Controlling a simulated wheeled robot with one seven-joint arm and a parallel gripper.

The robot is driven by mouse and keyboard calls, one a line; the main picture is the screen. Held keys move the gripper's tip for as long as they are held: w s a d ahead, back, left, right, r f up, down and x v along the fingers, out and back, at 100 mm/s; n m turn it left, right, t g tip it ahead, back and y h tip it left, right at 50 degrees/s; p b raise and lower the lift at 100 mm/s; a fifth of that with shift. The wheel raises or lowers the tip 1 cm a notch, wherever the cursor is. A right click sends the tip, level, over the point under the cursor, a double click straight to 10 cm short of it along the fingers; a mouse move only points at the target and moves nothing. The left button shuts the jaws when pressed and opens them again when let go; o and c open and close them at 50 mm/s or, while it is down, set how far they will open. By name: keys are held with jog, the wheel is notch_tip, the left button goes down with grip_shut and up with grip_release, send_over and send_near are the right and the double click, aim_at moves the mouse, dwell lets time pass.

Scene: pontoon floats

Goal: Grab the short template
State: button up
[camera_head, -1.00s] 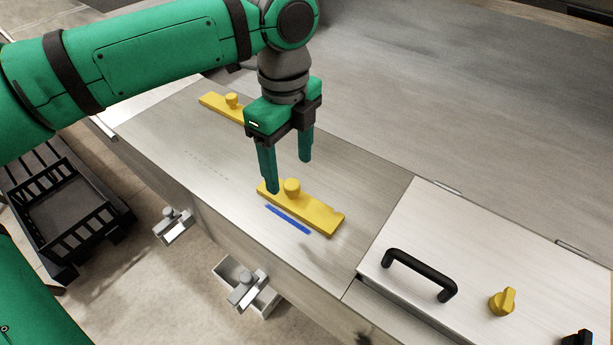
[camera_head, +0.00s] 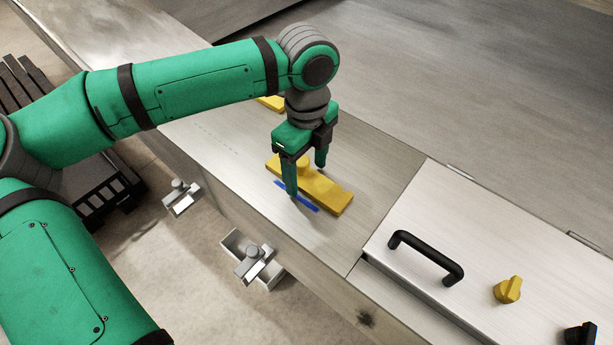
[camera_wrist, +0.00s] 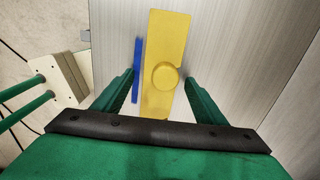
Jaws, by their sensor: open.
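A flat yellow template (camera_head: 328,194) with a round knob lies on the metal worktop beside a blue line (camera_head: 308,206). It also shows in the wrist view (camera_wrist: 165,35), with its knob (camera_wrist: 165,76) between my fingers. My gripper (camera_head: 307,180) is open and points down over it, one finger on each side of the knob. The fingers look apart from the knob. A second yellow template (camera_head: 270,102) lies farther back, mostly hidden behind my arm, so I cannot compare their lengths.
To the right is a metal cover with a black handle (camera_head: 427,256) and a yellow rotary knob (camera_head: 508,290). Grey clamp-like fittings (camera_head: 255,264) stick out along the worktop's near side. Black slatted racks (camera_head: 95,195) stand at left. The worktop behind is clear.

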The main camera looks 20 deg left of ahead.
jog(key=shift+f, duration=0.35)
jog(key=shift+c, duration=0.6)
jog(key=c, duration=1.1)
jog(key=shift+r, duration=0.1)
